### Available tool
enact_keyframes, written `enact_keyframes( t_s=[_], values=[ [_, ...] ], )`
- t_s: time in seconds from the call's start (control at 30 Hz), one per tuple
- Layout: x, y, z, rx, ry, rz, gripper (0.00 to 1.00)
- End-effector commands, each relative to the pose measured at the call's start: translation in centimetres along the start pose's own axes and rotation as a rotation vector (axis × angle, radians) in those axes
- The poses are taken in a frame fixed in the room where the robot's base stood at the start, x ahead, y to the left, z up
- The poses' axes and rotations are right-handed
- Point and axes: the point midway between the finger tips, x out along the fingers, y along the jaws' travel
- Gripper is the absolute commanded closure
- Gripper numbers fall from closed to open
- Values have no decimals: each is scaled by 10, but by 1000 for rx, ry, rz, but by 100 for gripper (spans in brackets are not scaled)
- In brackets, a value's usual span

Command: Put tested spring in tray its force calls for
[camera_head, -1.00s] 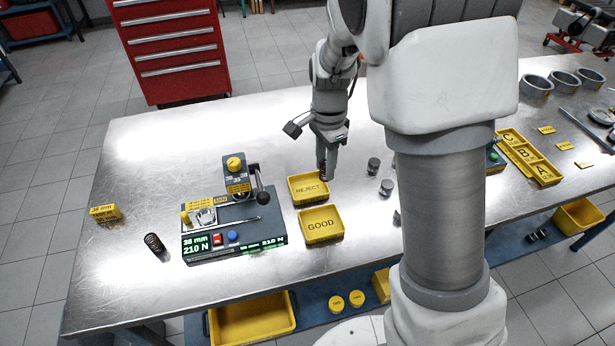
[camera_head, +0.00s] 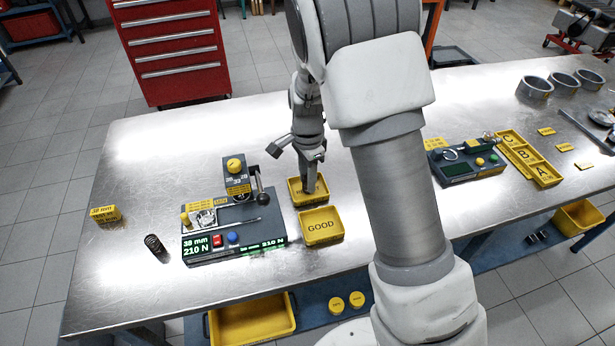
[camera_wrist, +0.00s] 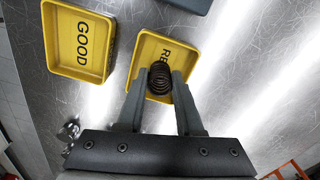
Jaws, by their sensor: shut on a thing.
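My gripper (camera_head: 311,188) points down at the REJECT tray (camera_head: 293,202). In the wrist view its two fingers (camera_wrist: 160,88) are shut on a dark coil spring (camera_wrist: 160,75), which is over the near part of the yellow REJECT tray (camera_wrist: 147,48). I cannot tell whether the spring touches the tray floor; in the head view the fingers hide it. The yellow GOOD tray (camera_head: 322,241) is just in front and looks empty; it also shows in the wrist view (camera_wrist: 78,70). The spring tester (camera_head: 236,238) at the left reads 38 mm and 210 N.
Another dark spring (camera_head: 155,244) stands on the bench left of the tester, near a yellow 38 mm label block (camera_head: 105,214). The tester's lever (camera_head: 262,194) stands close to the trays' left. A second device (camera_head: 466,165) and a lettered tray (camera_head: 530,160) are at the right.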

Motion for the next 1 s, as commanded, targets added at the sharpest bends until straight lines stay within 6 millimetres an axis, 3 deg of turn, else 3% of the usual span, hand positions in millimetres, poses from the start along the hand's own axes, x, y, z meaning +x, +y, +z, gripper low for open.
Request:
enact_keyframes(
  t_s=[0.07, 0.1, 0.23, 0.63, 1.0],
  values=[
    [4, 0, 0, 0, 0, 0, 100],
    [3, 0, 0, 0, 0, 0, 60],
    [2, 0, 0, 0, 0, 0, 36],
    [-8, -1, 0, 0, 1, -3, 35],
    [-84, -1, 0, 0, 0, -5, 35]
  ],
)
